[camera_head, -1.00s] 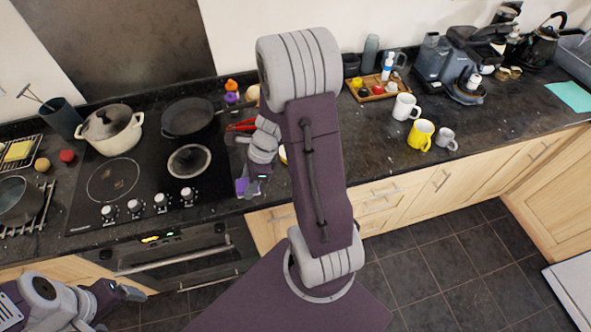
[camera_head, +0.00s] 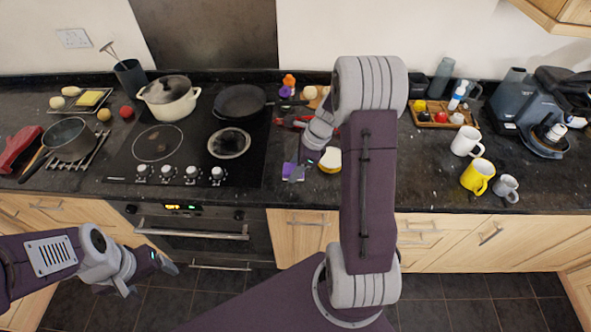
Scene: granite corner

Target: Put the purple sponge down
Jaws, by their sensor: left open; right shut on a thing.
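The purple sponge (camera_head: 291,172) is at the tip of my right gripper (camera_head: 301,164), which is shut on it. It is over or on the dark counter near the front edge, just right of the hob; I cannot tell whether it touches the counter. My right forearm partly hides this area. My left gripper (camera_head: 150,278) is open and empty, low in front of the oven, away from the counter.
A yellow and white item (camera_head: 330,160) lies close right of the purple sponge. A red item (camera_head: 291,121) lies behind. The hob (camera_head: 190,150) holds a white pot (camera_head: 168,102) and a frying pan (camera_head: 240,101). A yellow mug (camera_head: 477,176) stands to the right.

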